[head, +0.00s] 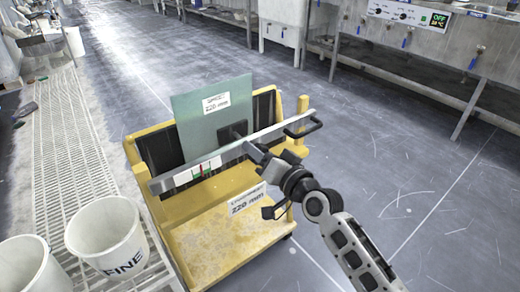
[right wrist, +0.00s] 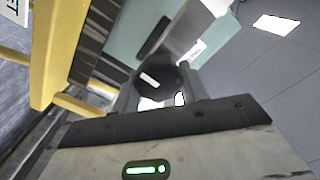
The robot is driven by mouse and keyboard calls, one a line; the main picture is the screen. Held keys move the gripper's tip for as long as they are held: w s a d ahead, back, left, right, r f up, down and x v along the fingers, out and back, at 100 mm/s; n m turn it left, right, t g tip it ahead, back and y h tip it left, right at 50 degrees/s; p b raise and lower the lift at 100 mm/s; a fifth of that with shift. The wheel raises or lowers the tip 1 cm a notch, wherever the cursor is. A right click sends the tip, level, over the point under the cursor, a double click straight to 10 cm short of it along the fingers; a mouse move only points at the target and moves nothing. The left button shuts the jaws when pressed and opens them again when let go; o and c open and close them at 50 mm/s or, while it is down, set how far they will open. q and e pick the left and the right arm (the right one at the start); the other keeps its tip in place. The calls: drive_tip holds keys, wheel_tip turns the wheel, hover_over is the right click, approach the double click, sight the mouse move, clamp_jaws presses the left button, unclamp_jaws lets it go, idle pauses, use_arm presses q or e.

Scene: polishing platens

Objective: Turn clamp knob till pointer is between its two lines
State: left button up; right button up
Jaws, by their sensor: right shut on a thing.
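The clamp knob (right wrist: 160,82) is dark and round with a white mark on its face in the right wrist view. My right gripper (head: 254,152) is shut on it at the front of the grey clamp bar (head: 272,134); the gripper hides the knob in the head view. A white scale plate (head: 197,170) with thin red and green marks sits on the bar left of the gripper. The pointer and its lines are too small to tell apart. Behind the bar, a green platen (head: 190,108) stands upright with a dark pad (head: 233,131) against it. My left gripper is out of view.
The yellow cart (head: 225,248) carries the bar, with a dark handle (head: 303,126) at its right end. White buckets (head: 105,235) stand at the left on a grated walkway (head: 62,125). A metal bench (head: 430,65) stands at the back right. The floor right of the cart is clear.

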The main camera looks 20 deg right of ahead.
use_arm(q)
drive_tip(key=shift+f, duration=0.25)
use_arm(e)
drive_tip(key=o, duration=1)
drive_tip(key=shift+c, duration=0.2)
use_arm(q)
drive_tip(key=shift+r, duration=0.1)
use_arm(e)
drive_tip(key=shift+s+d, duration=0.1)
drive_tip(key=shift+s, duration=0.15)
use_arm(q)
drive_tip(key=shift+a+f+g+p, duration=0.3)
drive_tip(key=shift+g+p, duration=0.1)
drive_tip(key=shift+p, duration=0.3)
use_arm(e)
drive_tip(key=v, duration=1.5)
drive_tip(key=shift+s, duration=0.2)
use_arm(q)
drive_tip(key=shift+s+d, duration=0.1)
use_arm(e)
drive_tip(key=shift+d, duration=0.1)
